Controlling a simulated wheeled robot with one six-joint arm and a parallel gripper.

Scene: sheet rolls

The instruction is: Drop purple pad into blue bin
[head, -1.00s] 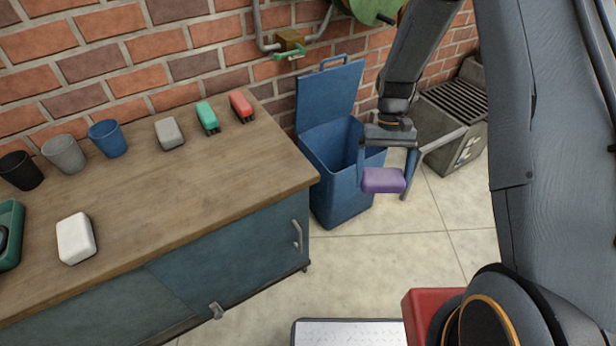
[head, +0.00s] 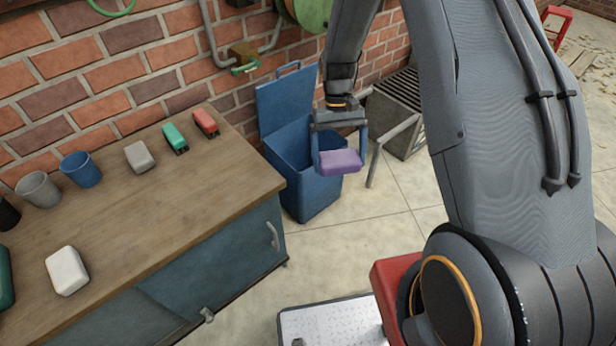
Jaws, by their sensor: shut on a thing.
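The purple pad (head: 340,162) is a small rounded block held in my gripper (head: 340,150), whose fingers are shut on its two ends. I cannot tell from this view whether the pad is over the opening or nearer to me.
A wooden workbench (head: 150,215) at left carries a white block (head: 66,270), a grey block (head: 139,157), green and red staplers, and cups. A slatted metal unit (head: 398,110) stands right of the bin. A grey bar beside my gripper slants toward the floor.

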